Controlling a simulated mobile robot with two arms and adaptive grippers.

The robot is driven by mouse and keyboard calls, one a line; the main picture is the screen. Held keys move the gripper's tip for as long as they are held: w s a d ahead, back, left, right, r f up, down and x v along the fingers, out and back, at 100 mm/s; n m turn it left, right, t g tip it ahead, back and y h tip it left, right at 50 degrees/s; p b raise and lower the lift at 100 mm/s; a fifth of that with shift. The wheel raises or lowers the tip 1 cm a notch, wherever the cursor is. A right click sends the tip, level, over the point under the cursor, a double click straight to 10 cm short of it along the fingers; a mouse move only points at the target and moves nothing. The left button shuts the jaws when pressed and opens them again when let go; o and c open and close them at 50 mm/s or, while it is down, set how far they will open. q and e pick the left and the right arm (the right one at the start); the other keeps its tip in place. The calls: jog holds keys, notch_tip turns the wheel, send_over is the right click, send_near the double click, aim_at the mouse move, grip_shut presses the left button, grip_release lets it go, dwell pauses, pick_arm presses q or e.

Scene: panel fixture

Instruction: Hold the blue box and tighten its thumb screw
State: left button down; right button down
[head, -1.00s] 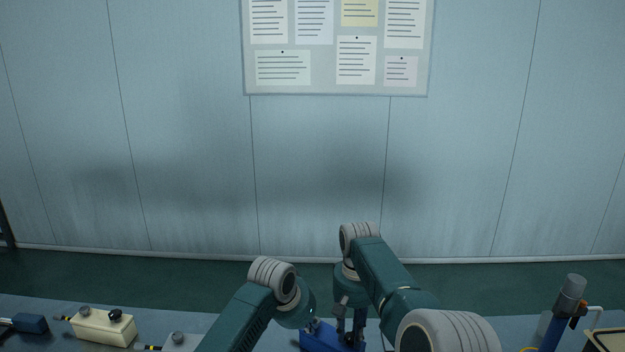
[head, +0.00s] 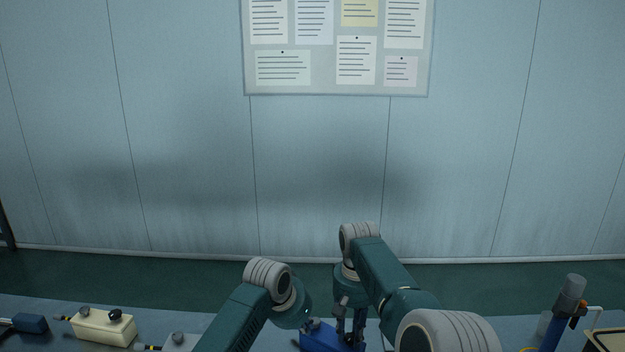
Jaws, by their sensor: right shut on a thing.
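The blue box (head: 318,339) stands on the bench at the bottom centre of the head view, cut off by the lower edge. A small grey knob (head: 313,323) shows on its left top; I cannot tell if this is the thumb screw. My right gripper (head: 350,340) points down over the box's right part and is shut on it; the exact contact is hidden. My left gripper (head: 297,342) is left of the box, mostly hidden behind its own wrist and cut off below. Its fingers cannot be made out.
A cream box (head: 102,329) with a grey and a black knob stands on the bench at left, near a dark blue block (head: 28,323). A grey box (head: 180,342) sits left of my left arm. A blue post with a grey top (head: 571,291) stands at right.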

pick_arm(q)
notch_tip(320, 180, up, 6)
dwell(0.6)
jog(key=shift+s+r, duration=0.1)
jog(key=shift+s+d+f, duration=0.1)
jog(key=shift+d+f, duration=0.05)
jog(key=shift+f, duration=0.85)
jog(key=shift+d+f, duration=0.2)
jog(key=shift+f, duration=0.85)
jog(key=shift+s+d+f, duration=0.1)
jog(key=shift+d+f, duration=0.05)
jog(key=shift+f, duration=0.85)
jog(key=shift+w+d, duration=0.15)
jog(key=shift+w, duration=0.5)
jog(key=shift+w+a+f, duration=0.1)
jog(key=shift+a, duration=0.3)
